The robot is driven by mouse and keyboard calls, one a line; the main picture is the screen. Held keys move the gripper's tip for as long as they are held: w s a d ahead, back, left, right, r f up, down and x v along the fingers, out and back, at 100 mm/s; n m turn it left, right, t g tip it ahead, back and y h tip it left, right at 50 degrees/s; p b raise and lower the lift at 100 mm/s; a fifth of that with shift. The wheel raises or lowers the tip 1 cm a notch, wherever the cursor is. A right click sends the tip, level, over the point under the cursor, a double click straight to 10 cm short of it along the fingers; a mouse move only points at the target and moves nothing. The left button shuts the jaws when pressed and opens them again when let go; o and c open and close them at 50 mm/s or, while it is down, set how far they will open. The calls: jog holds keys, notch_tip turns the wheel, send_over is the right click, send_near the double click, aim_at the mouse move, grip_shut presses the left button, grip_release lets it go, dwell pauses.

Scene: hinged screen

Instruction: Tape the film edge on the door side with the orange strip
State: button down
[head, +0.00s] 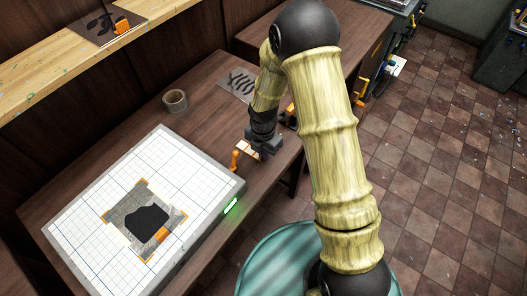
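The film (126,206), a grey sheet with a black patch, lies on a white gridded panel (85,200). Small orange pieces show at several of its edges and corners, with a larger orange patch (161,235) at its lower right. A small upright orange piece (235,160) stands by the panel's upper right corner, beside a pale and orange item (249,147). I cannot tell which of these is the orange strip. My gripper (259,149) points down close to the pale item. Its fingers are small and dark, so its opening and any contact are unclear. No door is clearly visible.
A tape roll (175,100) stands on the brown table behind the panel. A dark-marked sheet (238,84) lies farther back. A wooden shelf (60,62) runs along the upper left. A teal round stool (285,262) is below the table's front edge. Tiled floor lies right.

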dwell(0.3)
jog(key=shift+r+p, duration=1.65)
jog(key=shift+r, duration=0.35)
